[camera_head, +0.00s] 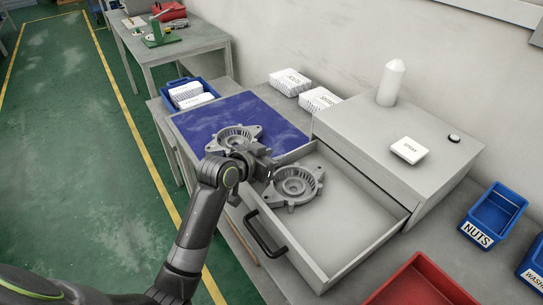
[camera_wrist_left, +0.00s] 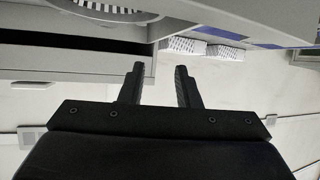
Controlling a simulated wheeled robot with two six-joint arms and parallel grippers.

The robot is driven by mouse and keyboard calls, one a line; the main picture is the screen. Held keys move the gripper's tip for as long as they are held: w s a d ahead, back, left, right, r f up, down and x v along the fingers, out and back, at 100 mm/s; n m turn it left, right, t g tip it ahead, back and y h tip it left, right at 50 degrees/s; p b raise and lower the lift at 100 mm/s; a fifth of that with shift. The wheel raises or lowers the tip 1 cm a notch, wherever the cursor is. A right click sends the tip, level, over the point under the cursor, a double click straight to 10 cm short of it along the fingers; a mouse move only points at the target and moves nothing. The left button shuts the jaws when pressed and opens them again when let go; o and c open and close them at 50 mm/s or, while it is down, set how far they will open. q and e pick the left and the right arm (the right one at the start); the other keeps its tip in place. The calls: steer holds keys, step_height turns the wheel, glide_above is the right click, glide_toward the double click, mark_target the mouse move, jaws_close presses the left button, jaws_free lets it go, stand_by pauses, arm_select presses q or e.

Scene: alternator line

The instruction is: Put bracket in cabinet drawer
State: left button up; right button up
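A grey metal bracket (camera_head: 296,184) with a round slotted ring shows over the left part of the open cabinet drawer (camera_head: 352,222). I cannot tell whether it rests on the drawer floor. A second similar bracket (camera_head: 232,137) lies on the blue mat to the left of the cabinet (camera_head: 365,128). My left gripper (camera_head: 264,173) is just left of the first bracket, near the drawer's left wall; its arm partly covers that wall. In the left wrist view the gripper fingers (camera_wrist_left: 158,84) stand apart with nothing between them. Part of a slotted bracket (camera_wrist_left: 112,8) shows above them. My right gripper is out of view.
The drawer has a black handle (camera_head: 264,234). White boxes (camera_head: 290,82) stand behind the blue mat (camera_head: 193,124). A blue nuts bin (camera_head: 494,215) and red bin (camera_head: 420,283) are at right.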

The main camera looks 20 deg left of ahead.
arm_select(q)
steer(key=r+v, duration=0.1)
steer(key=v, duration=1.1)
steer(key=shift+r, duration=0.1)
stand_by(0.4)
